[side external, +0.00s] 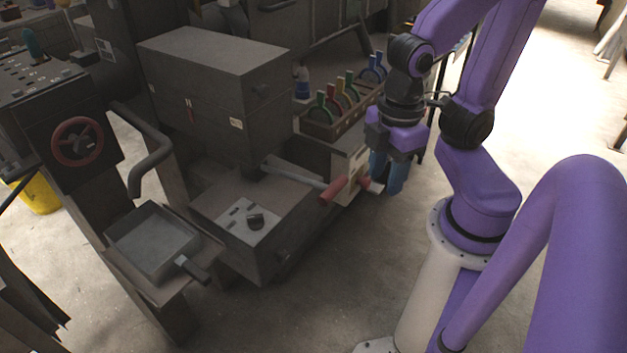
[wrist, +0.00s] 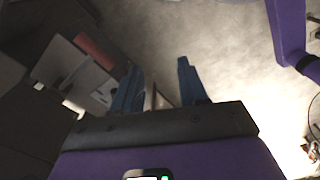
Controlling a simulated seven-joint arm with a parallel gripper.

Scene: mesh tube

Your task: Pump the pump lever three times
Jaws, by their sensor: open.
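A lever with a red grip (side external: 334,190) and a pale metal bar (side external: 295,173) sticks out of the front of the dark machine; I take it to be the pump lever. The red grip also shows at the upper left of the wrist view (wrist: 95,50). My gripper (side external: 387,187) points down just right of the red grip, apart from it. Its blue fingers are spread in the wrist view (wrist: 158,78). A thin pale piece (wrist: 155,98) shows between or behind them; I cannot tell whether they touch it.
A cream panel (side external: 355,168) stands close behind the red grip. A wooden rack (side external: 345,112) of colored-handled tools is behind. The dark machine (side external: 210,85) fills the middle; a red handwheel (side external: 77,141) and a metal tray (side external: 152,243) lie left. Open floor lies in front.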

